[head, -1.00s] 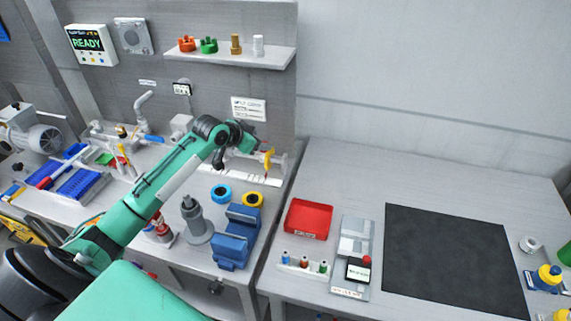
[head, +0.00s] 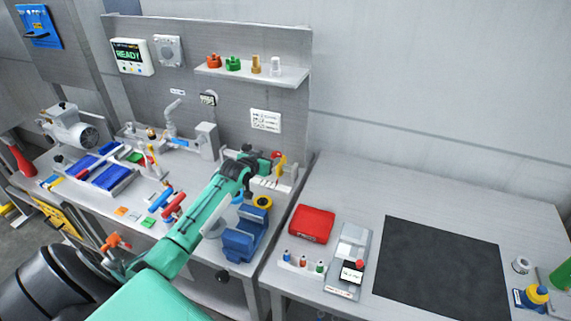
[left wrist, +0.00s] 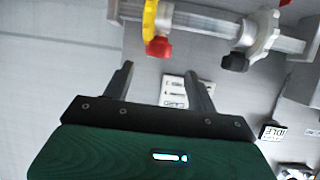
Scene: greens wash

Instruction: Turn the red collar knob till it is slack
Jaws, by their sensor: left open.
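The red collar knob (left wrist: 159,47) hangs below a yellow collar (left wrist: 150,18) on a grey rod (left wrist: 205,22) in the left wrist view. The yellow collar also shows small in the head view (head: 281,161). My left gripper (left wrist: 160,71) is open and empty; the red knob appears just beyond and between its fingertips, apparently apart from them. In the head view my left gripper (head: 266,160) is beside the collar, its fingers too small to make out. A black knob (left wrist: 235,61) hangs below a white collar on the same rod. My right gripper is not in view.
A shelf (head: 250,74) with small parts is on the panel above.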

